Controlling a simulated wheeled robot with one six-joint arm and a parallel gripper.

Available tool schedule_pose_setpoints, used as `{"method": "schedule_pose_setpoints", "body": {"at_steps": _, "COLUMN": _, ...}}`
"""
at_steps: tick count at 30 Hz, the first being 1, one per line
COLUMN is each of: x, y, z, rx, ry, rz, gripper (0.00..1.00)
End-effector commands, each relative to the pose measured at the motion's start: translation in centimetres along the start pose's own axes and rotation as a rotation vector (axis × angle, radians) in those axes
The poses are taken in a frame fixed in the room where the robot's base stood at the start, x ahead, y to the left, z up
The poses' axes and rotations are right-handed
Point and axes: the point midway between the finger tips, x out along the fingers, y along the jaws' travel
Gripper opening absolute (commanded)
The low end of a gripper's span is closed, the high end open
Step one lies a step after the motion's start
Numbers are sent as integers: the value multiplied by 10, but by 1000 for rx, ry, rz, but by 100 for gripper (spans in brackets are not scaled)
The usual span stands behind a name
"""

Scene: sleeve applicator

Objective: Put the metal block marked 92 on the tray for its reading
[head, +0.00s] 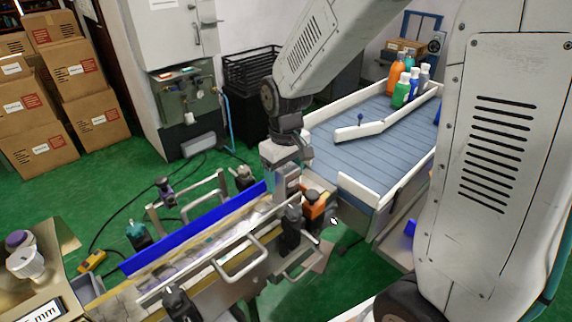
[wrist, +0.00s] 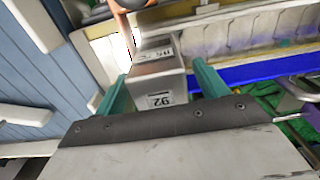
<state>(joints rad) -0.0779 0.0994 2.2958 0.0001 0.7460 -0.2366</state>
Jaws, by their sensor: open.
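The metal block marked 92 (wrist: 160,99) is in the wrist view, with its number label on the face towards me. A second label, hard to read, shows on a grey metal surface just beyond it; I cannot tell if that is a separate block. My gripper (wrist: 160,72) is open, with one teal finger on each side of the block. I cannot tell if either finger touches it. In the head view my gripper (head: 284,188) hangs over the right end of the applicator, and the block cannot be made out. I cannot identify the tray for certain.
The applicator has a blue guide (head: 195,228) and raised handles (head: 240,258). An orange part (head: 314,204) sits close to my gripper. A conveyor (head: 365,150) with bottles (head: 402,92) lies behind. A panel marked mm (head: 42,311) is at lower left.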

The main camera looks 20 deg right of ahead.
Motion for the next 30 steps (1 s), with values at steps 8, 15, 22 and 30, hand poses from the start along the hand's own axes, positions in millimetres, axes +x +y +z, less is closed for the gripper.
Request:
{"method": "schedule_pose_setpoints", "body": {"at_steps": 8, "x": 1, "y": 0, "z": 0, "rx": 0, "ry": 0, "rz": 0, "gripper": 73}}
{"method": "schedule_pose_setpoints", "body": {"at_steps": 15, "x": 1, "y": 0, "z": 0, "rx": 0, "ry": 0, "rz": 0, "gripper": 10}}
{"method": "schedule_pose_setpoints", "body": {"at_steps": 22, "x": 1, "y": -2, "z": 0, "rx": 1, "ry": 0, "rz": 0, "gripper": 10}}
{"method": "schedule_pose_setpoints", "body": {"at_steps": 30, "x": 1, "y": -16, "z": 0, "rx": 6, "ry": -1, "rz": 0, "gripper": 10}}
